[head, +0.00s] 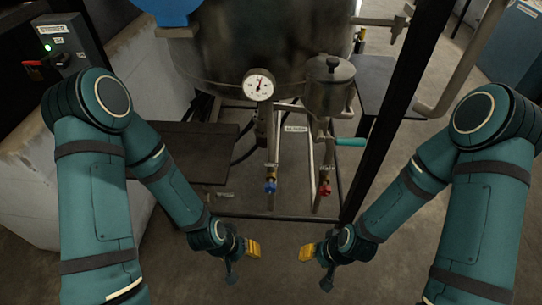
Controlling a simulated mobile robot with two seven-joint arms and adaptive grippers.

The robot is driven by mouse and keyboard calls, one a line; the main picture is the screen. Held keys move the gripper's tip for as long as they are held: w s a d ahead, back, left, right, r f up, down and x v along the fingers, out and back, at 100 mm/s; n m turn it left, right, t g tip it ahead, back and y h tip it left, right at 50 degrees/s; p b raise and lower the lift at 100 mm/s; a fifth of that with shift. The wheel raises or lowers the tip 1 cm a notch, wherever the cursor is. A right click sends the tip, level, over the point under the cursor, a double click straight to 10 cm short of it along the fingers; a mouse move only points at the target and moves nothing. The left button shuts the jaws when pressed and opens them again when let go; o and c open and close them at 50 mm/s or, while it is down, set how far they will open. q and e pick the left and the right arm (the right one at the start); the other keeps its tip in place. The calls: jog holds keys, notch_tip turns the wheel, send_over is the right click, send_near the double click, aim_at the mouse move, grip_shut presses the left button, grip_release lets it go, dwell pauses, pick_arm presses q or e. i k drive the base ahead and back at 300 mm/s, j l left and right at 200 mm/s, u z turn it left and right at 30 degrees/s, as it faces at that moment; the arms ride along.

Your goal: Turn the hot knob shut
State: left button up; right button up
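A red knob (326,190) sits low on the right of two thin vertical pipes below the tank. A blue knob (270,186) sits on the left pipe. A small tag is above each knob, too small to read for certain; the red one looks like the hot knob. How far either is turned cannot be told. My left gripper (243,265) is below and left of the blue knob, its fingers apart and empty. My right gripper (316,268) is below the red knob, also open and empty. Neither touches a knob.
A large metal tank (265,45) with a pressure gauge (258,85) stands behind the pipes. A small lidded pot (330,85) and a teal handle (350,142) are above the red knob. A dark frame post (400,100) rises on the right. A dark shelf (180,150) is at left.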

aim_at(325, 191)
jog(key=l+z, duration=0.55)
jog(key=z, duration=0.15)
jog(key=l+z, duration=0.35)
